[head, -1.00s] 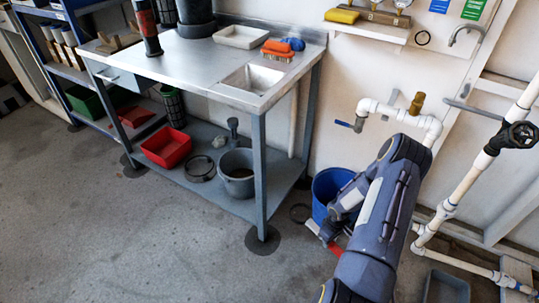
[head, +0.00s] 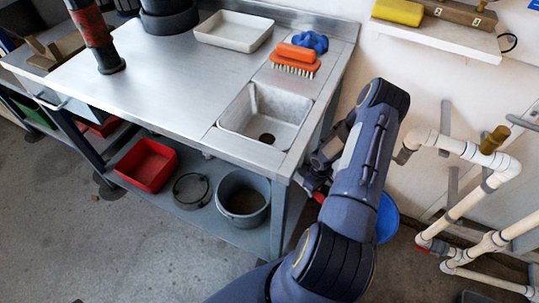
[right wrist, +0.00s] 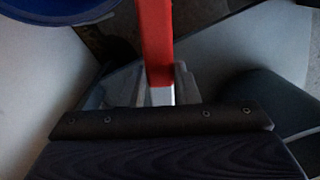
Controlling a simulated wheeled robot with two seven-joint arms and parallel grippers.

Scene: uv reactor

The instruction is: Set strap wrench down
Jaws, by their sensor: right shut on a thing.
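My right gripper (head: 312,182) is beside the front right corner of the steel bench (head: 150,75), close to the bench leg and below the sink's level. It is shut on a red bar, which I take to be the strap wrench's handle (right wrist: 157,45). In the right wrist view the bar runs straight out between the two grey fingers (right wrist: 152,90). Only a little red shows at the gripper in the head view. The strap end of the wrench is hidden. My left gripper is not in view.
The bench top holds a sink (head: 266,115), an orange brush (head: 295,58), a white tray (head: 233,30) and a dark red-banded cylinder (head: 92,32). A red bin (head: 147,165), a dark ring (head: 191,190) and a grey bucket (head: 242,198) are on the lower shelf. White pipes (head: 465,200) stand right. The bench top's middle is clear.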

